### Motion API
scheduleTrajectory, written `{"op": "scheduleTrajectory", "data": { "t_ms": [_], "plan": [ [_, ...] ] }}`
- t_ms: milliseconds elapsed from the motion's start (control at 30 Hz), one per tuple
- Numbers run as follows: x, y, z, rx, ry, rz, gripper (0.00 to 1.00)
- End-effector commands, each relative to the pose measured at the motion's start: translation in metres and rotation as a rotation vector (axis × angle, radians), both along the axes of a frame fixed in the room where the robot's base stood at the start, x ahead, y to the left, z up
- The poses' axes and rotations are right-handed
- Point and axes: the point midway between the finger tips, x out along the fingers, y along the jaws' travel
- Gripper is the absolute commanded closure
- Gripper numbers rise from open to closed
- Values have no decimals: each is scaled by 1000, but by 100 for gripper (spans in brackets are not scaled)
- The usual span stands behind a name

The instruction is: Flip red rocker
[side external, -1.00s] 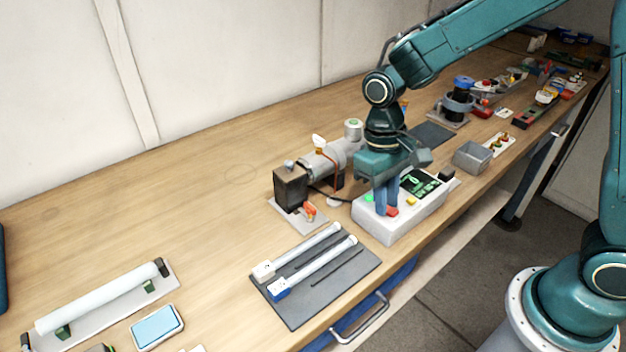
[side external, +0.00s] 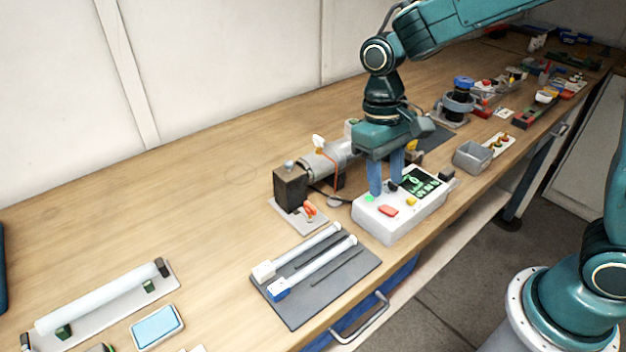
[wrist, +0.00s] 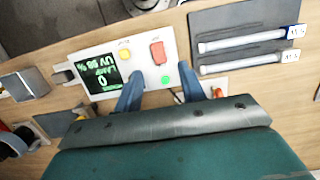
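The red rocker (side external: 388,210) is on the top face of a white control box (side external: 375,228), and it also shows in the wrist view (wrist: 158,53). Which way it is tilted is hard to tell. A green light (side external: 369,198) glows beside it, and a yellow button (side external: 411,201) is on its other side. The box's display (wrist: 99,73) is lit with green text that includes "UV" and a large 0. My gripper (side external: 384,188) is open and empty, with its two blue fingers apart over the back part of the box. In the wrist view my gripper (wrist: 159,77) stands clear of the rocker.
A grey plate (side external: 310,305) with two white tubes lies left of the box. A dark block with a grey cylinder (side external: 325,162) stands behind it. A small grey bin (side external: 473,156) is to the right. The bench's front edge runs close to the box.

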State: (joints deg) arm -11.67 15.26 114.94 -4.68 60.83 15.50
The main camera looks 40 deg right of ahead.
Motion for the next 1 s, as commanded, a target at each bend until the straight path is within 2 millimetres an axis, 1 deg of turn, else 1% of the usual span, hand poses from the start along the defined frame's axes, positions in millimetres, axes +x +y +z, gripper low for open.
{"op": "scheduleTrajectory", "data": {
  "t_ms": [33, 300, 500, 700, 1000],
  "plan": [
    [2, 0, 10, 1, -4, 0, 60],
    [12, 0, 55, 1, -4, -1, 60],
    [16, 0, 79, 2, -2, -2, 60],
    [18, 0, 89, 1, -1, -1, 60],
    [18, 0, 90, 0, 0, -1, 60]
  ]
}}
